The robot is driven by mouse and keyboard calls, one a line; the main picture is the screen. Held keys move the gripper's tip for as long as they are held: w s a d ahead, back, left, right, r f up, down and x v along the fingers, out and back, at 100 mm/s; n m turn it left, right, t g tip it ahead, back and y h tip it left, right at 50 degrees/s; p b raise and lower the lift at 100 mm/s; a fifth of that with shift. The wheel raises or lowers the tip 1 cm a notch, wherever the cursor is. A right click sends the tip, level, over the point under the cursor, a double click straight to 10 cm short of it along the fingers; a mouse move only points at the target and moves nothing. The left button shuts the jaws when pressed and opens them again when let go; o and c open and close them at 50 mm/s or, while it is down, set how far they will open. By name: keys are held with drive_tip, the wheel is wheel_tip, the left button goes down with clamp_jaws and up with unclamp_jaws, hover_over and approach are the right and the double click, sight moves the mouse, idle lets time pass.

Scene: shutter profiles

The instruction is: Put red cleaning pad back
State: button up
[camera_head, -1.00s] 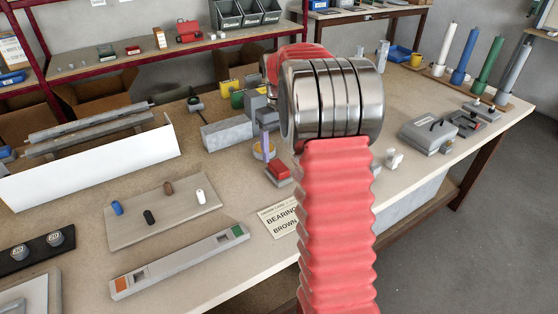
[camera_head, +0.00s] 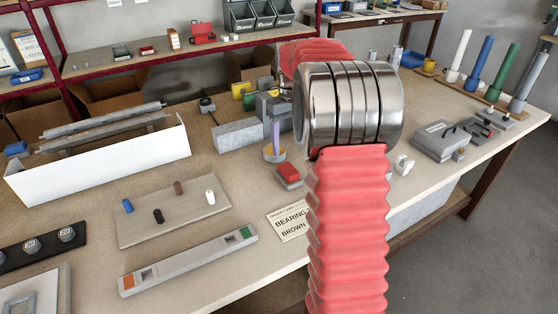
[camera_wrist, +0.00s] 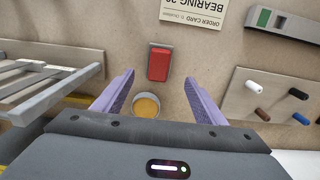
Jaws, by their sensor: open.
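The red cleaning pad (camera_head: 288,173) is a small red block with a grey edge, lying on the workbench. In the wrist view the pad (camera_wrist: 159,62) lies just beyond my fingertips, centred between them. My gripper (camera_wrist: 157,77) is open, its two purple fingers spread with nothing between the tips. In the head view a purple finger of my gripper (camera_head: 275,137) shows above a round dish, a little left of and behind the pad; my red-sleeved arm hides part of the area.
A round dish with orange contents (camera_wrist: 146,105) sits close to the pad. A order card (camera_head: 290,220), a board with several coloured pegs (camera_head: 180,222) and a grey bar with orange and green ends (camera_head: 190,262) lie nearby. A slatted grey rack (camera_wrist: 50,85) stands left in the wrist view.

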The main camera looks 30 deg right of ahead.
drive_tip(key=s+a+r+t, duration=0.2)
drive_tip(key=s+a+r, duration=0.25)
drive_tip(key=a, duration=0.35)
drive_tip(key=s+a+r+t, duration=0.1)
drive_tip(key=s+a+r, duration=0.4)
drive_tip(key=a, duration=0.4)
drive_tip(key=s+a+f+t, duration=0.1)
drive_tip(key=s+a+f, duration=0.1)
drive_tip(key=s+a, duration=0.3)
drive_tip(key=s+a+f+t, duration=0.1)
drive_tip(key=s+a, duration=0.4)
drive_tip(key=s, duration=0.6)
drive_tip(key=shift+f+n+t, duration=0.3)
drive_tip(key=shift+f+t, duration=0.1)
drive_tip(key=shift+f, duration=0.4)
drive_tip(key=shift+s, duration=0.1)
drive_tip(key=shift+c, duration=0.5)
